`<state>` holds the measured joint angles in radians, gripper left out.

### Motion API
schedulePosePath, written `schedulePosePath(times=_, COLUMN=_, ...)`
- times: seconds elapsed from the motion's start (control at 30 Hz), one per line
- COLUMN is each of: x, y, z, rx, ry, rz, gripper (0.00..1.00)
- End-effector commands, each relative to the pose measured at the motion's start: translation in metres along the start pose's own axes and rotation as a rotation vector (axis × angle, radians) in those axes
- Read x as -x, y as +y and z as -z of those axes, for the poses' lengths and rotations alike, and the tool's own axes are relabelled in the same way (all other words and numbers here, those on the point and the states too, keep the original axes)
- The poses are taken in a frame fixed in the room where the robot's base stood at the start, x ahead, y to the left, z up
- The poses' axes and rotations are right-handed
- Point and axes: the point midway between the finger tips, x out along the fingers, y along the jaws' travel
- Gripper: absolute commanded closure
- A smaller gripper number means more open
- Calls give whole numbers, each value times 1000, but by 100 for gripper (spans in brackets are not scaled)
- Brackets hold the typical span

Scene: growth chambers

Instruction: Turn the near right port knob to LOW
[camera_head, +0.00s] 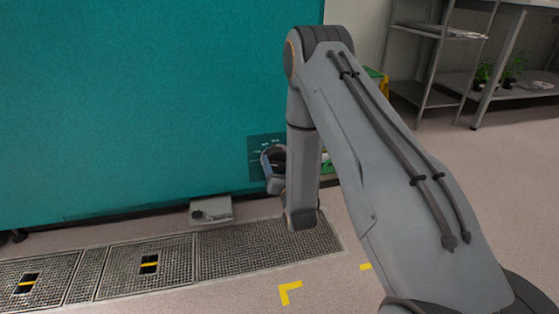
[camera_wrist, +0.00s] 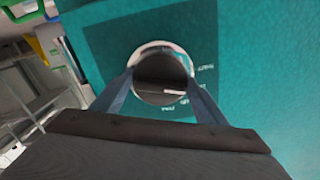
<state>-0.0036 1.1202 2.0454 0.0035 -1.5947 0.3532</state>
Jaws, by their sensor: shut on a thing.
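The port knob (camera_wrist: 160,68) is a round dark disc with a pale rim in the wrist view, on a darker square panel (camera_wrist: 105,40) of the teal wall. A short pale and red mark lies on its face, toward the lower right. My gripper (camera_wrist: 161,82) has one finger on each side of the knob and is shut on it. Small white labels (camera_wrist: 207,68) beside the knob are too small to read surely. In the head view the panel (camera_head: 256,142) shows behind my gripper (camera_head: 266,160), and the knob is hidden there.
The teal chamber wall (camera_head: 130,110) fills the left. A small grey box (camera_head: 211,209) sits at its foot, beside floor grates (camera_head: 150,262). Metal shelves (camera_head: 430,60) with plants stand at the back right. The floor at right (camera_head: 490,180) is clear.

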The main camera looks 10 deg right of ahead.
Motion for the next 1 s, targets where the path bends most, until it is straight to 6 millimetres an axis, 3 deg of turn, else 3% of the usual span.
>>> schedulePosePath(times=0.4, x=1, y=0, z=0, rx=-160, ry=-2, rz=-1, gripper=56)
schedulePosePath(times=0.83, x=1, y=0, z=-1, rx=-171, ry=-2, rz=-1, gripper=56)
schedulePosePath(times=0.87, x=1, y=0, z=-1, rx=-171, ry=-2, rz=-1, gripper=32)
schedulePosePath(times=0.9, x=1, y=0, z=-1, rx=-171, ry=-2, rz=-1, gripper=25)
schedulePosePath(times=1.0, x=1, y=0, z=-1, rx=-171, ry=-1, rz=-1, gripper=25)
